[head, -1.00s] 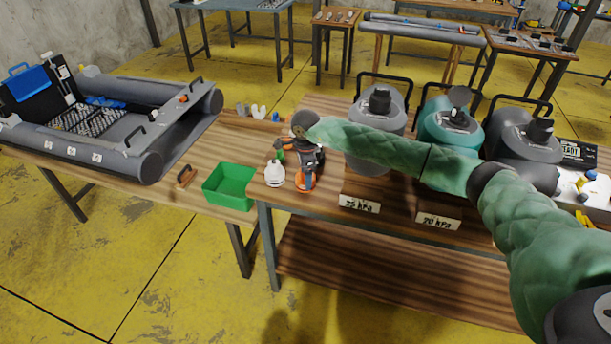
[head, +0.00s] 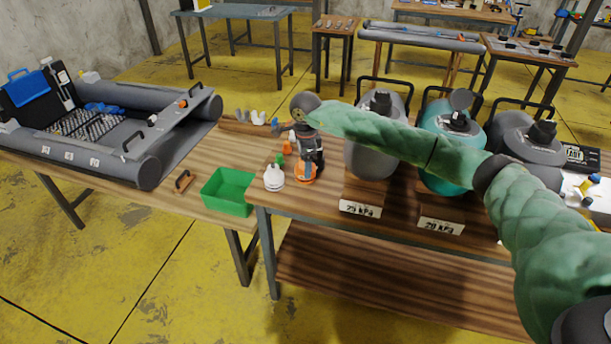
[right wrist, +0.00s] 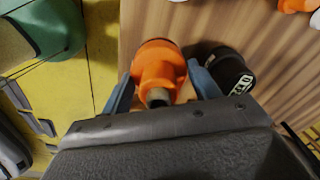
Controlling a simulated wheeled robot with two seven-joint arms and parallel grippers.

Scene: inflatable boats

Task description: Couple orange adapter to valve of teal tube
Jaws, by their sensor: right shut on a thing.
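The orange adapter (head: 305,175) is near the front left corner of the wooden bench in the head view. In the right wrist view the orange adapter (right wrist: 158,68) sits between the two blue-grey fingers. My right gripper (head: 308,160) is shut on it; I cannot tell whether it is clear of the bench. The teal tube (head: 452,165) stands on the bench to the right, between two grey tubes, behind a "20 kPa" label. Its dark valve (head: 457,122) is on top, with a round grey cap beside it. My left gripper is not in view.
A black printed cap (right wrist: 230,72) lies close beside my fingers. A grey tube (head: 372,150) stands between the adapter and the teal tube. A green bin (head: 227,193) is at the left.

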